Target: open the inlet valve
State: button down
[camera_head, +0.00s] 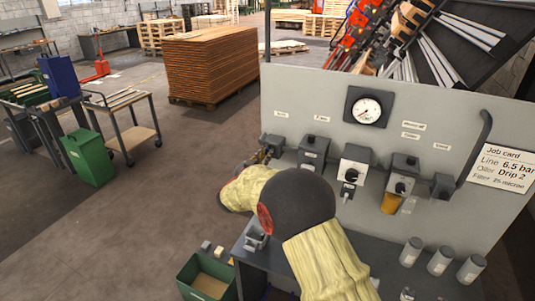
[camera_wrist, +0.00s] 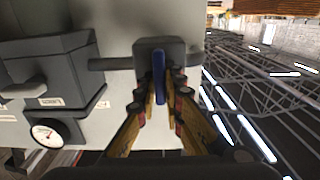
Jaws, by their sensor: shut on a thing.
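The inlet valve (camera_head: 272,145) is a dark grey block at the left end of the grey panel. It also shows in the wrist view (camera_wrist: 172,48), with a pipe running left from it. Its blue lever (camera_wrist: 159,68) stands out between my fingers in the wrist view. My gripper (camera_wrist: 160,90) has its yellow-brown fingers on both sides of the lever and is shut on it. In the head view my gripper (camera_head: 260,156) is at the valve, and my wrist and forearm hide the lever.
Several more units stand right of the valve, including a dark box (camera_head: 313,150) and a regulator (camera_head: 354,165). A dial gauge (camera_head: 367,108) sits above them. A job card (camera_head: 503,165) is at the right. Grey cups (camera_head: 440,261) and a green bin (camera_head: 205,278) are below.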

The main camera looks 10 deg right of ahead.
jog(key=shift+m+b, duration=0.3)
jog(key=shift+b, duration=0.05)
jog(key=m+b, duration=0.1)
jog(key=m, duration=0.1)
jog(key=m+b, duration=0.1)
jog(key=b, duration=0.1)
jog(key=shift+s+d+f+m+b, duration=0.1)
jog(key=shift+d+f+m+b, duration=0.1)
jog(key=shift+m+b, duration=0.15)
jog(key=m+b, duration=0.4)
jog(key=shift+s+f+m, duration=0.1)
jog(key=shift+f+m, duration=0.05)
jog(key=shift+m, duration=0.1)
jog(key=m+b, duration=0.9)
jog(key=shift+s+d+f, duration=0.1)
jog(key=shift+d+f, duration=0.1)
jog(key=shift+f, duration=0.05)
jog(key=c, duration=1.9)
grip_release()
jog(key=shift+r, duration=0.1)
